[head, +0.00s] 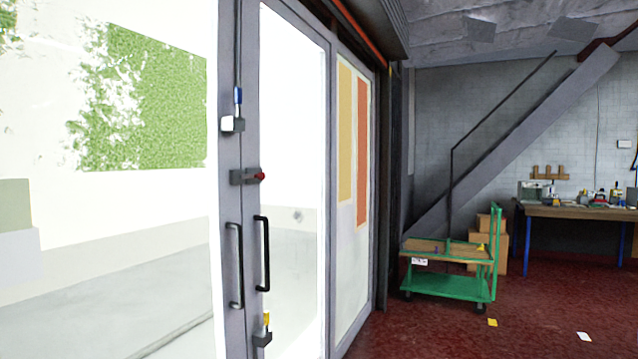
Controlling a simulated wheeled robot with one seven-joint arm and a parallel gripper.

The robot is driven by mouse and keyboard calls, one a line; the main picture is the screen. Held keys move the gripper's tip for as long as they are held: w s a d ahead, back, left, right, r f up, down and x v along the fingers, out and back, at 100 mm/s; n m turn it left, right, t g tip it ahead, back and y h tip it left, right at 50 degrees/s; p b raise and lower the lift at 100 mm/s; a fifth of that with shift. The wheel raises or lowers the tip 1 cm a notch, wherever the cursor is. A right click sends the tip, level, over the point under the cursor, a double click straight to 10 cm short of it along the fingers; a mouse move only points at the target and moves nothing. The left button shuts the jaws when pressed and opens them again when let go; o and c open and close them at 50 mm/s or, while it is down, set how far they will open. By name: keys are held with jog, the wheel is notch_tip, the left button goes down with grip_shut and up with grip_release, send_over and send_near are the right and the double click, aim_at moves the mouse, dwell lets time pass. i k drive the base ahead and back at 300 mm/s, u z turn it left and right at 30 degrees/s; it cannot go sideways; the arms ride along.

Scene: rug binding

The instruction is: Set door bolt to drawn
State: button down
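A glazed double door with grey frames (230,200) fills the left of the head view. Three pieces of hardware sit along its meeting edge. The upper one is a vertical rod with a blue grip (238,96) above a pale block (232,124). The middle one is a grey latch body (243,176) with a red knob (260,176) at its right end. The lower one is a yellow grip (266,319) above a dark block (262,339). I cannot tell which is the door bolt, or its position. My gripper is not in view.
A green cart (447,284) stands right of the door, with cardboard boxes (490,240) behind. A workbench (575,212) is at the far right. The red floor in front is mostly clear.

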aim_at(261, 175)
jog(key=i, duration=1.25)
jog(key=u, duration=0.35)
